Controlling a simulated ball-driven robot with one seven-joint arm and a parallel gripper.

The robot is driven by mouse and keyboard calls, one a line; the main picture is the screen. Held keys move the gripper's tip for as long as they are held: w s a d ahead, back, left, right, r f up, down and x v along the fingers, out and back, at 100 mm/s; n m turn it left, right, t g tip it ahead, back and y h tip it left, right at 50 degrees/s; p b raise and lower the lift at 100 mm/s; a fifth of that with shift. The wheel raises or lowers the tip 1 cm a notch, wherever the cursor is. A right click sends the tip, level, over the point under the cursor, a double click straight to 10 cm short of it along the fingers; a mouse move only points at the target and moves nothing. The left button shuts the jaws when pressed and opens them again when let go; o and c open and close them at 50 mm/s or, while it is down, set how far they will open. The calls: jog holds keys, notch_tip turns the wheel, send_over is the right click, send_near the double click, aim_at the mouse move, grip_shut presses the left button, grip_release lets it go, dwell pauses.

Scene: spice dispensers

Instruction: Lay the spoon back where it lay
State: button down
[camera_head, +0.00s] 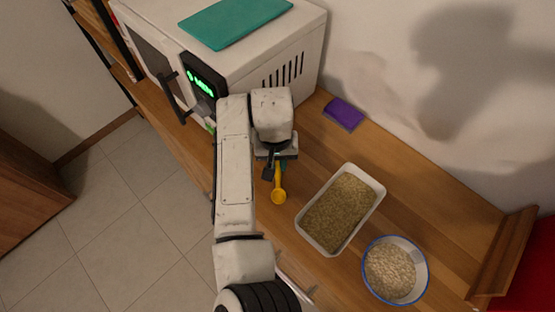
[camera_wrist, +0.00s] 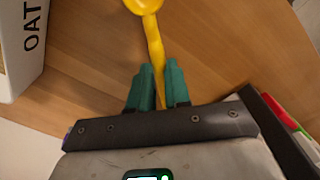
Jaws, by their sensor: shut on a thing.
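A yellow spoon (camera_head: 279,194) shows below my gripper (camera_head: 275,172) in the head view, over the wooden counter near the microwave. In the wrist view the spoon's handle (camera_wrist: 155,48) runs between the two green fingers of my gripper (camera_wrist: 158,85), which are shut on it. Its bowl points away from the gripper and is cut off at the top edge. I cannot tell whether the spoon touches the counter. The end of the handle is hidden by the gripper.
A white tray of brown grain (camera_head: 379,190) and a blue-rimmed bowl of oats (camera_head: 427,270) stand on the counter (camera_head: 440,220) to the right. A microwave (camera_head: 250,70) with a teal board (camera_head: 235,20) on top stands behind. A purple block (camera_head: 343,114) lies by the wall.

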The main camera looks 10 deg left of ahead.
jog(key=shift+f, duration=0.15)
jog(key=c, duration=1.1)
grip_release()
jog(key=r+b, duration=0.1)
jog(key=r, duration=1.1)
jog(key=shift+a+r, duration=0.2)
